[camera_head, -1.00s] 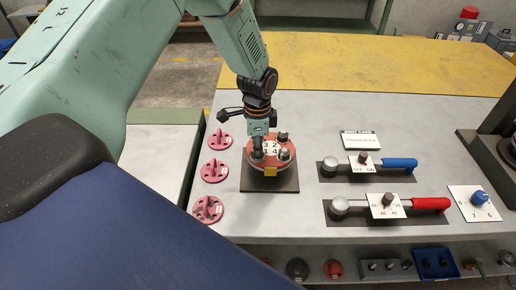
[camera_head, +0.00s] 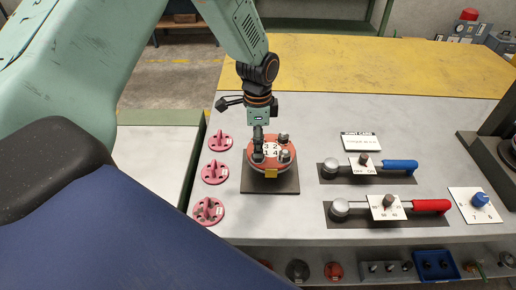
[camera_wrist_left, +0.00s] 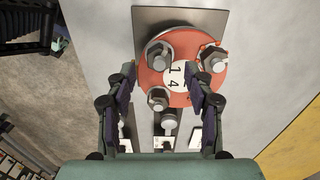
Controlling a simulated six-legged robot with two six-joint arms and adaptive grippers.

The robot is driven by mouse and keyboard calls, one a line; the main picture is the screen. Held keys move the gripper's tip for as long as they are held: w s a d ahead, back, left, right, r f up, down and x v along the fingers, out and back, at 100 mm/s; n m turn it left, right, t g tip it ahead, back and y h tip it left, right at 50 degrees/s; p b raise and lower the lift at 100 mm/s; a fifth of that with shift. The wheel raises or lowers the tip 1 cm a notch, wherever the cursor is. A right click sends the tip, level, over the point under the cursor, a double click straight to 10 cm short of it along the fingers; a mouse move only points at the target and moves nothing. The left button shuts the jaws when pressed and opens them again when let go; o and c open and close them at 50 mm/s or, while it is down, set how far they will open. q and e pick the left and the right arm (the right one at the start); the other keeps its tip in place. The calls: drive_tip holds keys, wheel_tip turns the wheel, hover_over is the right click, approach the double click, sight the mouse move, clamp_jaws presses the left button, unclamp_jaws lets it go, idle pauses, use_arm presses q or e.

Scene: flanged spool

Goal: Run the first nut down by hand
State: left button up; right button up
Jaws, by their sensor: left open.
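The flanged spool (camera_head: 268,167) has a red top flange marked 3, 2, 1, 4 and stands on a dark square plate (camera_head: 283,187). Metal nuts on studs show by the numbers: one near 1 (camera_head: 258,157), one near 4 (camera_head: 285,156), one near 2 (camera_head: 283,137). My left gripper (camera_head: 258,146) points down over the left part of the flange, partly hiding the 3 side. In the left wrist view, its fingers (camera_wrist_left: 166,80) are spread apart above the flange (camera_wrist_left: 180,97), with nuts (camera_wrist_left: 159,55) between and beyond them. Nothing is held. My right gripper is out of view.
Several pink round fixtures (camera_head: 214,171) line the bench left of the spool. Right of it are a blue-handled lever (camera_head: 399,164), a red-handled lever (camera_head: 431,205) and a blue knob (camera_head: 480,198). The bench's middle is clear behind the spool.

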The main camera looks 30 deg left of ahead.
use_arm(q)
wheel_tip(320, 180, up, 8)
drive_tip(key=shift+r, duration=0.2)
idle(0.3)
drive_tip(key=s+d+f+n, duration=0.1)
drive_tip(key=s+d+f, duration=0.1)
drive_tip(key=s+f, duration=0.2)
drive_tip(key=s+d+f+n, duration=0.2)
drive_tip(key=s+f, duration=0.3)
drive_tip(key=f, duration=0.2)
drive_tip(key=s+d+f+n, duration=0.2)
drive_tip(key=s+f, duration=0.3)
drive_tip(key=f, duration=0.1)
drive_tip(key=shift+d+f+h, duration=0.25)
drive_tip(key=shift+d+h, duration=0.1)
drive_tip(key=shift+h, duration=0.05)
drive_tip(key=s+d+f+n, duration=0.1)
drive_tip(key=s+f+n, duration=0.15)
drive_tip(key=s, duration=0.75)
drive_tip(key=s+f+n, duration=0.2)
drive_tip(key=s+n, duration=0.2)
drive_tip(key=s, duration=0.5)
wheel_tip(320, 180, down, 20)
drive_tip(key=b, duration=1.9)
drive_tip(key=shift+w+d+r+y+b, duration=0.15)
drive_tip(key=shift+w+r+y+b, duration=0.1)
drive_tip(key=shift+w+y+b, duration=0.15)
